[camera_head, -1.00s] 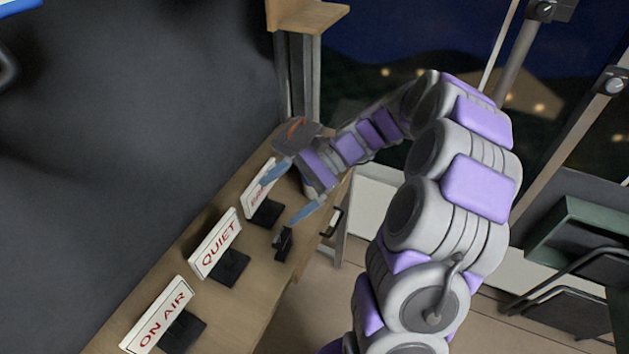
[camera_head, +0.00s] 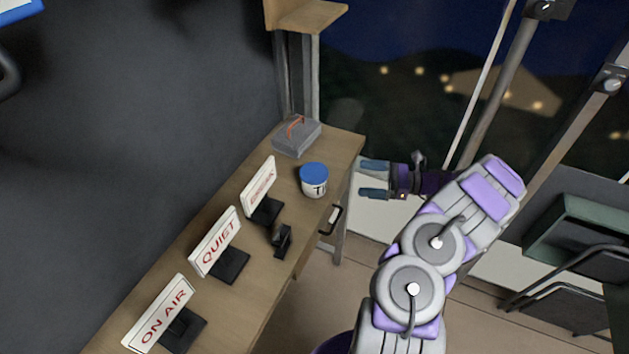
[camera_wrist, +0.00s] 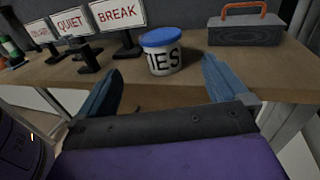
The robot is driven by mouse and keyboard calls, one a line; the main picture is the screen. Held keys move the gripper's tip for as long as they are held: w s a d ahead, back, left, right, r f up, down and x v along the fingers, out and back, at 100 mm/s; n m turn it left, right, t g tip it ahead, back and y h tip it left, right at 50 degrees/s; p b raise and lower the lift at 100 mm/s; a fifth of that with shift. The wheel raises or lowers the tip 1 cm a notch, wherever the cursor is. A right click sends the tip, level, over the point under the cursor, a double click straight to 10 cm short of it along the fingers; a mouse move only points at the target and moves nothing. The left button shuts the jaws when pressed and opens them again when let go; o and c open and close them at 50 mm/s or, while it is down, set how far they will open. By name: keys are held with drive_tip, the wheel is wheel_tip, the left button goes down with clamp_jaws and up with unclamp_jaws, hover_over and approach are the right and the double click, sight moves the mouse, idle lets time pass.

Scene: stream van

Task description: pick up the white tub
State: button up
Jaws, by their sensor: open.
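The white tub (camera_head: 313,186) has a blue lid and dark lettering. It stands upright on the wooden counter (camera_head: 232,295), near the counter's far end. In the wrist view the tub (camera_wrist: 161,58) is ahead, between the two blue fingers but beyond their tips, with letters "IES" facing me. My gripper (camera_head: 373,179) is open and empty, just right of the counter's edge and apart from the tub. Its fingers point left toward the tub. The wrist view also shows the open gripper (camera_wrist: 162,78).
A grey box with an orange handle (camera_head: 297,137) stands behind the tub. Signs on black stands, "BREAK" (camera_wrist: 118,12), "QUIET" (camera_head: 216,243) and "ON AIR" (camera_head: 160,316), line the counter's left. A small black stand (camera_head: 282,240) is in front of the tub. A drawer handle (camera_head: 331,220) juts from the counter's front.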

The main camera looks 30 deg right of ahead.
drive_tip(key=b, duration=0.2)
approach(315, 171)
drive_tip(key=x, duration=0.5)
drive_tip(key=shift+f, duration=0.3)
drive_tip(key=b+x, duration=0.2)
drive_tip(key=x, duration=0.2)
drive_tip(key=shift+f, duration=0.1)
drive_tip(key=shift+w+a, duration=0.35)
drive_tip(key=shift+a, duration=0.1)
drive_tip(key=shift+c, duration=0.4)
drive_tip(key=c, duration=0.9)
drive_tip(key=shift+o, duration=0.2)
